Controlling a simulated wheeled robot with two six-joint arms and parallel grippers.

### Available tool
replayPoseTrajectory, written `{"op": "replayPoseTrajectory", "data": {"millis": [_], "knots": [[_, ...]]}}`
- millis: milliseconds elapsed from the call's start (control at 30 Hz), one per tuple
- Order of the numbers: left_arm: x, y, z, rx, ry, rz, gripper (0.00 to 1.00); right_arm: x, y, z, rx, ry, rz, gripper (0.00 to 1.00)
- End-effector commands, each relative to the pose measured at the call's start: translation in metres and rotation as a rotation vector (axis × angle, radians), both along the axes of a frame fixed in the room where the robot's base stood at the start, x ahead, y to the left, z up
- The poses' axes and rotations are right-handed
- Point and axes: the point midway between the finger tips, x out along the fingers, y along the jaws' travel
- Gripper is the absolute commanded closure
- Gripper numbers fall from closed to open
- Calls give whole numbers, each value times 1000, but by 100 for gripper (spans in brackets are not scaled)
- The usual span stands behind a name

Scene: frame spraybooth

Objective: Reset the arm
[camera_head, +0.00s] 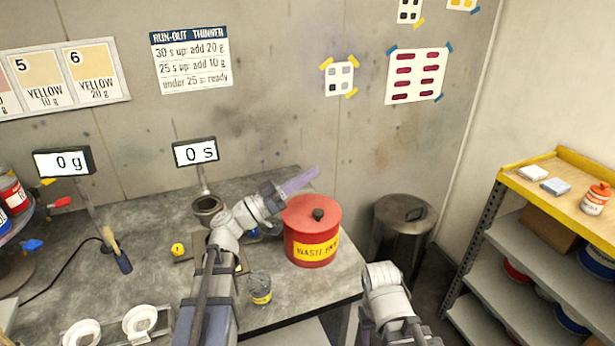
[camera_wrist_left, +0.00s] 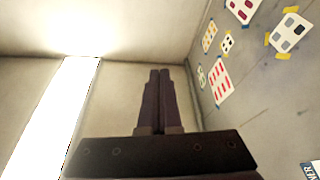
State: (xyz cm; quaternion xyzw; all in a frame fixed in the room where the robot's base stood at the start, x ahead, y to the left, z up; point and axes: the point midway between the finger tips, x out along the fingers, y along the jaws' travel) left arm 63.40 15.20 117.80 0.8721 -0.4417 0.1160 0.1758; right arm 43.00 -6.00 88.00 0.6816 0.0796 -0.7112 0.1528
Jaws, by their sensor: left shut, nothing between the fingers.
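My left gripper (camera_head: 301,182) is raised over the workbench, just behind and above the red waste can, pointing to the right and up. In the left wrist view its two dark fingers (camera_wrist_left: 159,100) are together with nothing between them, and they point toward the wall and ceiling. My right arm (camera_head: 388,290) shows at the bottom, right of the bench; its gripper cannot be made out.
The red waste can (camera_head: 312,243) with its lid on stands at the bench's right end. A small jar (camera_head: 260,288) and a metal cup (camera_head: 207,208) stand near my left arm. A grey bin (camera_head: 402,236) and a yellow-topped shelf (camera_head: 540,190) are at the right.

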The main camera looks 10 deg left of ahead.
Motion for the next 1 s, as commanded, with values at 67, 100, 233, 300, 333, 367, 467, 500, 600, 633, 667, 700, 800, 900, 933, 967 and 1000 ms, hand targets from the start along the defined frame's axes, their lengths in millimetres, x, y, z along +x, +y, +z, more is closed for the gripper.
{"op": "replayPoseTrajectory", "data": {"millis": [67,100,233,300,333,367,467,500,600,633,667,700,800,900,933,967,1000], "knots": [[0,0,6,0,0,0,100,0,0,6,0,0,0,50],[0,0,6,0,0,0,100,0,0,6,0,0,0,50],[-1,-5,2,9,10,-11,100,0,0,5,0,0,0,50],[-4,-19,-7,35,45,-46,100,0,0,5,0,0,0,50],[-7,-29,-13,54,72,-70,100,0,0,5,0,0,0,50],[-10,-40,-21,78,103,-99,100,0,0,5,0,0,0,50],[-28,-88,-60,195,259,-220,100,0,0,5,0,0,0,50],[-38,-106,-79,252,336,-268,100,0,0,5,0,0,0,50],[-66,-142,-128,407,534,-358,100,0,0,5,0,0,0,50],[-75,-150,-142,456,594,-376,100,0,0,5,0,0,0,50],[-84,-156,-156,505,653,-389,100,0,0,5,0,0,0,50],[-97,-163,-174,572,732,-400,100,0,0,5,0,0,0,50],[-127,-170,-215,743,927,-392,100,0,0,5,0,0,0,50],[-154,-165,-250,916,1108,-327,100,0,0,5,0,0,0,50],[-161,-161,-258,967,1156,-296,100,0,0,5,0,0,0,50],[-168,-157,-266,1016,1203,-261,100,0,0,5,0,0,0,50],[-176,-150,-274,1078,1258,-207,100,0,0,5,0,0,0,50]]}}
